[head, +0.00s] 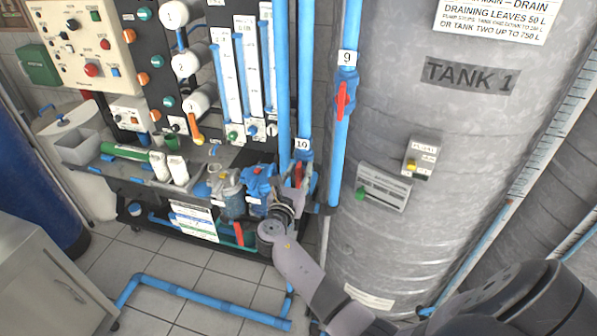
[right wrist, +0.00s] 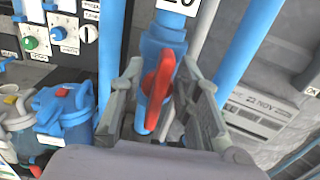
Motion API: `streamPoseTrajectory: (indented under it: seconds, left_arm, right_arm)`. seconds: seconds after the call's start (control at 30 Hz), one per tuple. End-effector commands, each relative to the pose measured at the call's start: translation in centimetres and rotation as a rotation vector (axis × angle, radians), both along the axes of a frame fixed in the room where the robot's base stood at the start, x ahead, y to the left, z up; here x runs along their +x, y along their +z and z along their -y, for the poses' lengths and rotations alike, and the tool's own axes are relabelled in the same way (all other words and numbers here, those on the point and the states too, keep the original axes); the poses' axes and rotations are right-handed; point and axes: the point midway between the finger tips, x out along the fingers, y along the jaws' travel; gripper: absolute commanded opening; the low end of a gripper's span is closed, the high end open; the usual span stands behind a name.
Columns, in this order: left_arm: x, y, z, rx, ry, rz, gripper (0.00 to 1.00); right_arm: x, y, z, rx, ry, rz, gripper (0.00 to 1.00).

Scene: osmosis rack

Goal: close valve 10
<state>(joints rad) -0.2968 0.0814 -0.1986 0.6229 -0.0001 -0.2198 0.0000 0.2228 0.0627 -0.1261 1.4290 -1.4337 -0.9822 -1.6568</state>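Valve 10 is a blue fitting with a red lever (head: 298,174) on the vertical pipe under the label 10 (head: 302,144). In the right wrist view the red lever (right wrist: 157,84) runs roughly along the blue pipe. My right gripper (head: 291,188) is at this valve. In the right wrist view its two grey fingers (right wrist: 161,72) are apart, one on each side of the lever, with visible gaps. I cannot tell of any contact. The gripper's body hides the lower part of the valve. My left gripper is not in view.
Valve 9, with a red lever (head: 342,100), is on the pipe to the right, before the grey tank (head: 450,150). Blue filter housings (head: 257,187) stand close left of the gripper. Blue pipes (head: 205,304) run low over the tiled floor.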

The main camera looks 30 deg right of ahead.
Motion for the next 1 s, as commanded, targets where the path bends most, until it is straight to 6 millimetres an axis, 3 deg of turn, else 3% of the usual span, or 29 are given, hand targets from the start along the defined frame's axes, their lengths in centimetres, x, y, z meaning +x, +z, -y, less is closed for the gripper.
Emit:
streamPoseTrajectory:
  seconds: [0.17, 0.63, 1.0]
  left_arm:
    - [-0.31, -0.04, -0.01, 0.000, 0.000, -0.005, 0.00]
    - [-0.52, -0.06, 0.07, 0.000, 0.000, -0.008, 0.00]
    - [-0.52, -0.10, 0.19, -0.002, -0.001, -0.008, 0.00]
  right_arm:
    - [-0.01, -0.03, -0.01, 0.000, 0.000, 0.000, 0.31]
    - [-0.03, -0.03, -0.05, -0.001, 0.000, -0.001, 0.00]
    - [-0.04, -0.06, -0.06, 0.001, 0.001, 0.002, 0.00]
